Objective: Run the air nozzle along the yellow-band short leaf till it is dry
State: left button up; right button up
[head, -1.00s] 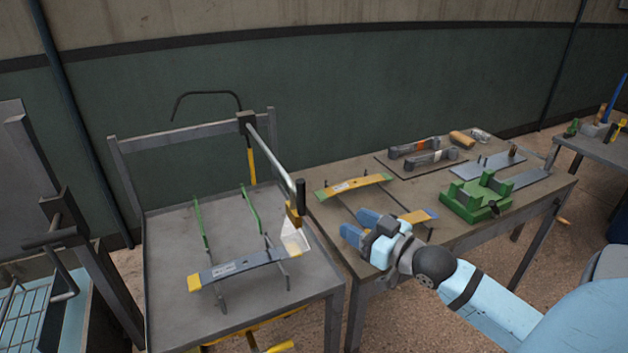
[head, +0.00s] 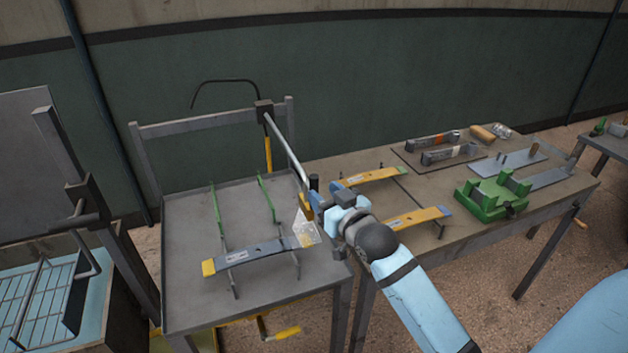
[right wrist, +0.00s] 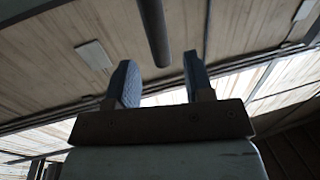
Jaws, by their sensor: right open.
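The air nozzle (head: 306,206) hangs at the end of a jointed arm, with a black upper grip and a yellow lower part. A pale translucent cone (head: 304,230) spreads below it over the leaf's right end. A short grey-blue leaf (head: 262,252) with a yellow left end lies across the rack bars on the left table. My right gripper (head: 319,198) is open beside the nozzle, its fingers partly overlapping it. In the right wrist view a dark cylinder (right wrist: 153,32) shows beyond and between the spread fingers (right wrist: 160,68). My left gripper is out of view.
The right table (head: 400,195) holds two yellow leaves, a green fixture (head: 493,197) and grey parts on a dark mat. A metal post and a wire basket (head: 38,300) stand at the left. The left tray's middle is bare around the rack bars.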

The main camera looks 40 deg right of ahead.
aim_at(317, 187)
jog(key=w, duration=0.5)
jog(key=shift+d+p, duration=0.1)
jog(key=shift+p, duration=0.2)
jog(key=shift+s, duration=0.1)
grip_shut()
